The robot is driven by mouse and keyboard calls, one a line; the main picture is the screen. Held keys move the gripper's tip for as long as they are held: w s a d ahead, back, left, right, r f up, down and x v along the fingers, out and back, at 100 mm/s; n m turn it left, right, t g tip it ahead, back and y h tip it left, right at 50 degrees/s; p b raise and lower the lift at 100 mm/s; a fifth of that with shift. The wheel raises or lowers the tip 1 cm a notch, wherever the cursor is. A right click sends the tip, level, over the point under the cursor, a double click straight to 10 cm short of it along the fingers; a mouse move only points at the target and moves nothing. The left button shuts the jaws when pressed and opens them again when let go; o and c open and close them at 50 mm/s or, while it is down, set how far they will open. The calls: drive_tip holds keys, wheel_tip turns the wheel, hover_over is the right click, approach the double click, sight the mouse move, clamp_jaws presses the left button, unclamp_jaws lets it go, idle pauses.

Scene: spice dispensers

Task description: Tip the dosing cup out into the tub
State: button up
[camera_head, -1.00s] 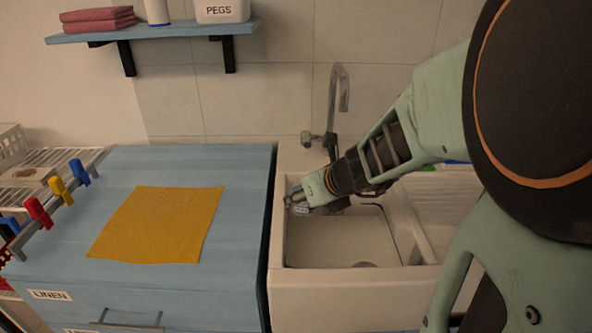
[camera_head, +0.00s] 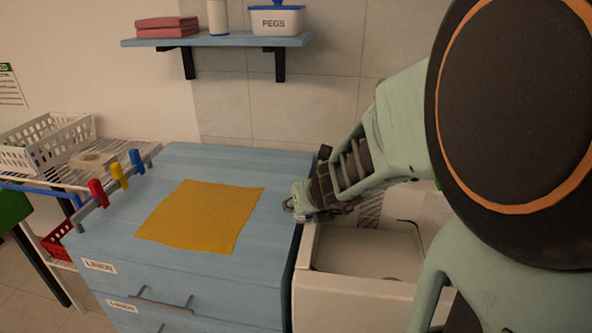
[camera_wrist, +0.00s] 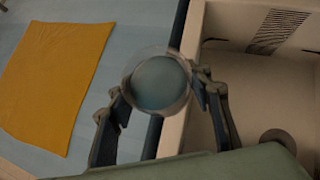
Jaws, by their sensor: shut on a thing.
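My gripper (camera_wrist: 160,92) is shut on the clear, round dosing cup (camera_wrist: 158,82), with one finger on each side. The wrist view looks into the cup's mouth, and its inside looks blue-grey; I cannot tell whether that is liquid or the surface below. In the head view my gripper (camera_head: 298,206) is above the right edge of the blue cabinet, by the tub's left wall. The cup is barely visible there at the fingertips. The white tub (camera_head: 345,292) is at the right, partly hidden by my arm; its drain (camera_wrist: 277,140) shows in the wrist view.
A yellow cloth (camera_head: 200,215) lies flat on the blue cabinet (camera_head: 195,165). Coloured pegs (camera_head: 118,174) stand on a rail along its left side. A wall shelf (camera_head: 225,41) holds a PEGS container (camera_head: 277,20) above. White baskets (camera_head: 50,145) are at far left.

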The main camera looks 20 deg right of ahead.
drive_tip(key=shift+d+m+h, duration=0.3)
drive_tip(key=shift+d+m, duration=0.15)
drive_tip(key=shift+m, duration=0.05)
drive_tip(key=shift+s+d+f+m+g+h+p, duration=0.1)
drive_tip(key=shift+s+d+m+g+h, duration=0.05)
drive_tip(key=shift+s+d+m+h, duration=0.45)
drive_tip(key=shift+s+d+r+m+g+h+p, duration=0.1)
drive_tip(key=shift+s+d+m+g+h, duration=0.25)
drive_tip(key=shift+d+m, duration=0.45)
drive_tip(key=shift+s+d+f+m+h+p, duration=0.1)
drive_tip(key=shift+s+d+m+h, duration=0.25)
drive_tip(key=shift+d+m+h, duration=0.35)
drive_tip(key=shift+d+y, duration=0.25)
drive_tip(key=shift+s+d+f+m+y, duration=0.2)
drive_tip(key=shift+d+f+m+y, duration=0.3)
drive_tip(key=shift+d+f+y, duration=0.6)
drive_tip(key=shift+f, duration=0.2)
drive_tip(key=shift+d+f+y+b, duration=0.15)
drive_tip(key=shift+f+y+b, duration=0.05)
drive_tip(key=shift+y+b, duration=0.1)
